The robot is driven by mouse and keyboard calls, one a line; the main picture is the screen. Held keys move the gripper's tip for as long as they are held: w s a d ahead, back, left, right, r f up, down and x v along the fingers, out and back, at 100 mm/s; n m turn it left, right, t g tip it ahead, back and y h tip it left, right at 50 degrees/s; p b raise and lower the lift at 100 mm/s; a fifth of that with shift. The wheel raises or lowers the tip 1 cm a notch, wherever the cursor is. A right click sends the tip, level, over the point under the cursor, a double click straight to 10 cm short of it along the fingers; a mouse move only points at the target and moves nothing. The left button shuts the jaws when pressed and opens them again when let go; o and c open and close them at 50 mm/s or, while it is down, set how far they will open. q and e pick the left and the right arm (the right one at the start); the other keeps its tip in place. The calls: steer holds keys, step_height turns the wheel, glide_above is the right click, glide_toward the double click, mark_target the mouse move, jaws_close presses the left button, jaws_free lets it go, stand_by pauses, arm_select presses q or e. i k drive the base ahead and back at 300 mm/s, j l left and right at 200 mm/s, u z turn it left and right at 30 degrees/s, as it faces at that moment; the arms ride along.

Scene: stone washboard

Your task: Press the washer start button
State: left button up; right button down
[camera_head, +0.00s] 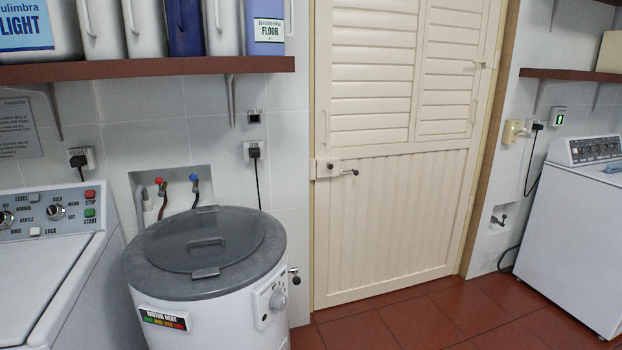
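A white washer (50,275) stands at the left edge, its lid shut and partly cut off by the frame. Its tilted control panel (30,220) carries knobs and small buttons. At the panel's right end is a green start button (89,213) with the label START under it. A red stop button (90,194) sits just above it, labelled STOP. Neither of my grippers shows in the head view, so nothing of mine is near the panel here.
A round white spin tub (205,275) with a grey lid stands right of the washer. A cream louvred door (390,220) is shut behind. Another white machine (580,220) stands at the right. A shelf (150,68) with bottles hangs above. Red floor tiles (430,320) are clear.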

mark_target(88, 213)
steer(key=u, duration=1.85)
